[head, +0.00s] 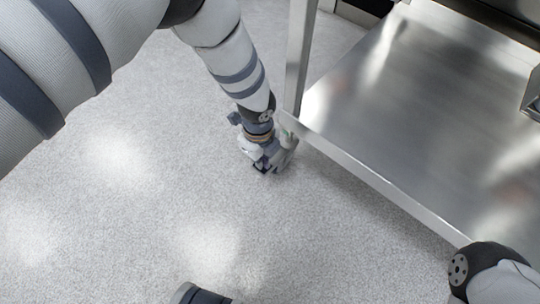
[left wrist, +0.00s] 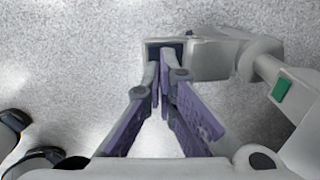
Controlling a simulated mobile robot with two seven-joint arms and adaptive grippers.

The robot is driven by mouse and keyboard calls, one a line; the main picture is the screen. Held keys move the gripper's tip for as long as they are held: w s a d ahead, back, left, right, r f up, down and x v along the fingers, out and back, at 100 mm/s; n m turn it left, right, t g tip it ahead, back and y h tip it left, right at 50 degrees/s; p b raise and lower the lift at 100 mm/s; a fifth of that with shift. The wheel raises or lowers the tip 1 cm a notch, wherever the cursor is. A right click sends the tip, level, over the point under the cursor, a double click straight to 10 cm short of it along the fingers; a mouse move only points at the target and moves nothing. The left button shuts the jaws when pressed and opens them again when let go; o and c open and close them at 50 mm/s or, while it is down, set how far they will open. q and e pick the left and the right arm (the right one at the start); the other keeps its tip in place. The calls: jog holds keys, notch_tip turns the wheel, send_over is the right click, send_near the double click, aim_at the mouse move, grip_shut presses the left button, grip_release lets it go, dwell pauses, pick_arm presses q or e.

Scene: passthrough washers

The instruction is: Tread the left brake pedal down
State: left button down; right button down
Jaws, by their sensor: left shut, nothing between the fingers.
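A light grey part with a dark rectangular end (left wrist: 205,57) shows in the left wrist view; it looks like the left brake pedal. It joins a rounded grey arm bearing a green patch (left wrist: 281,90). In the head view, a small pale green-marked part (head: 286,138) sits at the foot of the steel table's leg, partly hidden by my gripper. My left gripper (head: 266,168) is shut and empty, low near the floor beside that leg. In the left wrist view its fingertips (left wrist: 165,72) overlap the pedal's dark end; I cannot tell whether they touch it. My right gripper is out of view.
A steel table or cart shelf (head: 400,110) fills the upper right, with its upright leg (head: 298,60) close to my left arm. Its front edge runs down to the right. The speckled grey floor (head: 110,190) is clear on the left.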

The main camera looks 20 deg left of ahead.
pick_arm(q)
jog(key=shift+f+b, duration=0.45)
jog(key=shift+f, duration=0.2)
jog(key=shift+f+b, duration=0.45)
jog(key=shift+f, duration=0.2)
notch_tip(320, 180, up, 8)
jog(key=p, duration=0.6)
jog(key=shift+r, duration=0.2)
jog(key=shift+f, duration=0.2)
